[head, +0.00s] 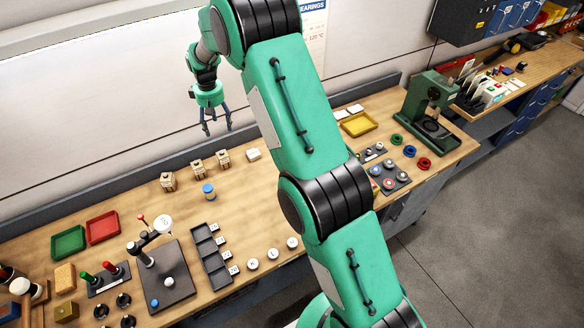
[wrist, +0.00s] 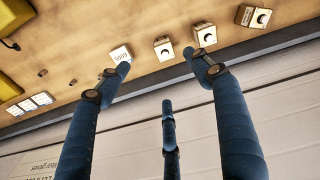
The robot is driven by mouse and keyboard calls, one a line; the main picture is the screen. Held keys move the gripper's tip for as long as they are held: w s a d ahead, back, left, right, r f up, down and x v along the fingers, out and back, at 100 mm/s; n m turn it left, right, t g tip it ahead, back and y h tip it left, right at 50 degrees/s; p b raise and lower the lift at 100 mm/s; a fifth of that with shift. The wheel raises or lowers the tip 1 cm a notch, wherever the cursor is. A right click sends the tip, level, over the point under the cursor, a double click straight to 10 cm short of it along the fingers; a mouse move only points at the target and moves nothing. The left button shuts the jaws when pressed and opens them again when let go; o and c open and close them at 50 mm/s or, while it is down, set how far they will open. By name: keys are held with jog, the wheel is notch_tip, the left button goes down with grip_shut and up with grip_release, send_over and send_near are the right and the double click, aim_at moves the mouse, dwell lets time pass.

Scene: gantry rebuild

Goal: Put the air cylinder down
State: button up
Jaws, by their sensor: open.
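My gripper (head: 213,122) is raised in front of the pale wall, above the back of the bench. Its fingers are spread open and hold nothing. In the wrist view my gripper (wrist: 158,64) also shows open, with its blue fingers apart and nothing between them. A short blue cylinder with a pale band (head: 208,191) stands upright on the bench, below and apart from my gripper. I cannot tell for sure whether it is the air cylinder; no other clear candidate shows.
Several pale blocks with round holes stand at the back, such as this block (head: 197,166). A white block (head: 253,154) is beside them. A gauge stand (head: 172,276), dark bins (head: 212,256), a green tray (head: 68,243) and a red tray (head: 103,227) lie toward the left. My arm hides the bench's middle.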

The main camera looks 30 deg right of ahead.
jog(key=s+d+r+m+t, duration=0.1)
jog(key=s+r+m+t, duration=0.1)
jog(key=s+r, duration=2.35)
jog(key=s+r+m+t, duration=0.1)
jog(key=s+r, duration=0.1)
jog(key=s, duration=1.3)
jog(key=s+r+m+t, duration=0.1)
jog(key=s+r, duration=0.1)
jog(key=s, duration=1.3)
jog(key=shift+d+t, duration=0.3)
jog(key=shift+t, duration=0.1)
jog(key=shift+f, duration=0.2)
notch_tip(320, 180, down, 17)
jog(key=b, duration=1.7)
jog(key=shift+f+b, duration=0.15)
jog(key=shift+b, duration=0.15)
